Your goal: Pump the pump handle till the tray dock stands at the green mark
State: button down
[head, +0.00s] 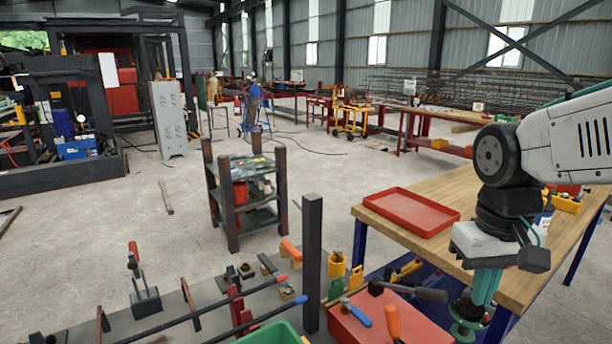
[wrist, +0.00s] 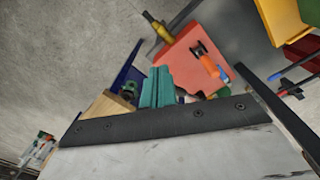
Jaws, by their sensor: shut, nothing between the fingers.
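My gripper (head: 467,318) is teal and points down in front of the wooden table at the right of the head view. Its teal body also shows in the wrist view (wrist: 157,88), where its fingertips are hard to make out. It is shut and empty. A dark lever-like handle (head: 425,294) lies left of it, above a red box (head: 362,328); I cannot tell whether this is the pump handle. The red box also shows in the wrist view (wrist: 188,52). I cannot pick out the tray dock or the green mark for certain.
A red tray (head: 410,213) lies on the wooden table (head: 515,279). A dark upright post (head: 312,262) stands left of the red box. A bench with clamps and bars (head: 75,335) fills the lower left. A tool cart (head: 232,203) stands behind. The concrete floor between is open.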

jog(key=s+t, duration=0.1)
jog(key=s, duration=0.9)
jog(key=shift+s+d+r, duration=0.2)
jog(key=shift+s+r, duration=0.05)
jog(key=shift+s, duration=0.15)
dwell(1.8)
